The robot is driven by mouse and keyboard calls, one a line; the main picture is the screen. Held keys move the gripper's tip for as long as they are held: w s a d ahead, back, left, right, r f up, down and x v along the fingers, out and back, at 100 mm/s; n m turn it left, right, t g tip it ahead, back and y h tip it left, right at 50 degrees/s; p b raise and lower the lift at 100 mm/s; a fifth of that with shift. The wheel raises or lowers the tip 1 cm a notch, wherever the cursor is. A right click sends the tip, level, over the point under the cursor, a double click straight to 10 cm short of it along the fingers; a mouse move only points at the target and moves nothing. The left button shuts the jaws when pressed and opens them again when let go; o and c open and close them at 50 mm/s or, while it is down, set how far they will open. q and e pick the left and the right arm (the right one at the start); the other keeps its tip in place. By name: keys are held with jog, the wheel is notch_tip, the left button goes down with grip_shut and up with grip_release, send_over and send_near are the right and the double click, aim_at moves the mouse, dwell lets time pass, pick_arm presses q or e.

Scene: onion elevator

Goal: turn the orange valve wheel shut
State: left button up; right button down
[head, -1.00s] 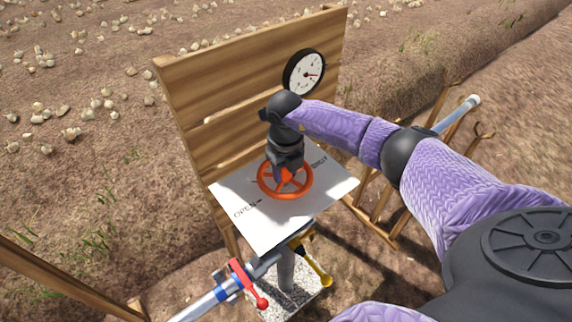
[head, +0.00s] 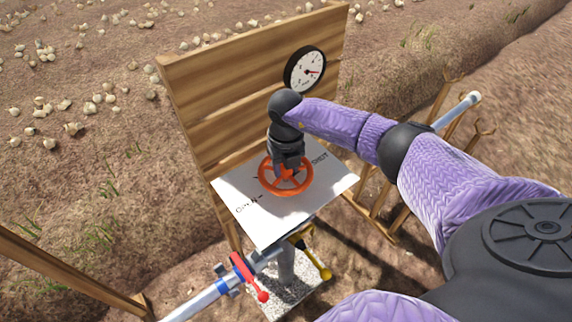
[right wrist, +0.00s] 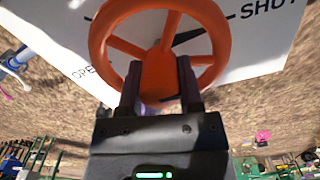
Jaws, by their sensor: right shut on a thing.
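The orange valve wheel (head: 287,192) lies over a white plate (head: 262,222) lettered OPEN at the left and SHUT at the right. My right gripper (head: 287,168) reaches down onto the wheel from above. In the right wrist view the wheel (right wrist: 100,32) fills the upper middle, and the right gripper's two fingers (right wrist: 160,85) stand on either side of an orange part near its hub. They are shut on it. A dark pointer mark on the plate (right wrist: 255,50) shows beside SHUT. The left gripper is not in view.
A wooden board (head: 225,95) stands behind the plate and carries a round gauge (head: 305,69). Below are a pipe with a red lever (head: 243,270) and a yellow-handled lever (head: 317,262). A wooden rack (head: 375,208) stands to the right. Open soil lies at the left.

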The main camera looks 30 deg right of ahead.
jog(key=shift+c, duration=1.3)
grip_release()
notch_tip(320, 180, up, 10)
jog(key=shift+f+p, duration=0.25)
jog(key=shift+p, duration=1)
jog(key=shift+r, duration=0.25)
